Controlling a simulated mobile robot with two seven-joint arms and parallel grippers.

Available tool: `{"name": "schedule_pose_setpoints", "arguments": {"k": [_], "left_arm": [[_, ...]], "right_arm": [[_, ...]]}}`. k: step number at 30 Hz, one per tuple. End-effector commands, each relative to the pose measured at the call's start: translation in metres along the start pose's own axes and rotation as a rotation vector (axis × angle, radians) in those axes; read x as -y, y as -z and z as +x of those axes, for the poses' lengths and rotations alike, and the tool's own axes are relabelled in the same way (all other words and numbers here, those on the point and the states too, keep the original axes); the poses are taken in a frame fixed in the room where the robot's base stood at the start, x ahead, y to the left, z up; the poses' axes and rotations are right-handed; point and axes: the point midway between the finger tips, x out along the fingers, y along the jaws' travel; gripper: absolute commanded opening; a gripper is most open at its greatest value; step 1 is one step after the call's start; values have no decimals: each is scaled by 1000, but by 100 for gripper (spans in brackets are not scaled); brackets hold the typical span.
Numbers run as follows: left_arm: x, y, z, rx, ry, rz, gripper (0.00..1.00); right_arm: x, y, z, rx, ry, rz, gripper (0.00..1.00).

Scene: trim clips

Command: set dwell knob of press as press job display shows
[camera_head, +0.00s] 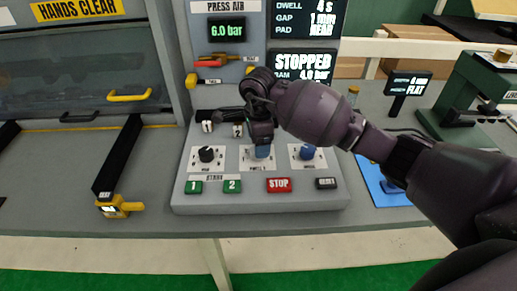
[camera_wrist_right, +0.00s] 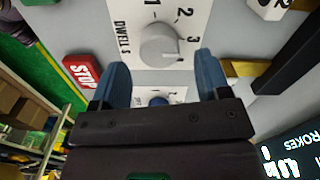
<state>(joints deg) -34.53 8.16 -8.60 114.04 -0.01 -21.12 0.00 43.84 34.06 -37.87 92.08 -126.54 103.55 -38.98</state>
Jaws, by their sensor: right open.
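The dwell knob (camera_wrist_right: 160,45) is a pale grey dial on a white plate marked "DWELL S" with 1 to 4. I cannot clearly tell which number it points at. It is mostly hidden by my gripper on the press panel in the head view. My right gripper (camera_head: 262,148) is over that middle plate. In the right wrist view my gripper (camera_wrist_right: 160,72) is open, its blue fingers at either side of the knob's near edge, holding nothing. The job display (camera_head: 305,18) reads dwell 4 s, gap 1 mm, pad NEAR. My left gripper is not in view.
A black knob (camera_head: 206,154) and a blue knob (camera_head: 307,153) flank the dwell plate. Below are green buttons 1 and 2 and a red STOP button (camera_head: 279,185). A second display (camera_head: 303,66) reads STOPPED. A gauge reads 6.0 bar. A green bench device (camera_head: 470,100) stands at right.

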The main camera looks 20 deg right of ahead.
Motion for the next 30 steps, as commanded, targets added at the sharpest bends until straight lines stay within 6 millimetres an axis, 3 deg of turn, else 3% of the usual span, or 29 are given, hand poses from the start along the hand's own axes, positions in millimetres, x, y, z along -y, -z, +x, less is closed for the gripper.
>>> {"name": "schedule_pose_setpoints", "arguments": {"k": [7,19,28,30], "left_arm": [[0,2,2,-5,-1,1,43],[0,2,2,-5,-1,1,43],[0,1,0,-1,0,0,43],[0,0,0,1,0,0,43]], "right_arm": [[0,0,27,1,0,1,69],[0,0,32,1,0,-1,69],[0,0,32,1,1,0,23],[0,0,32,1,1,0,20]]}}
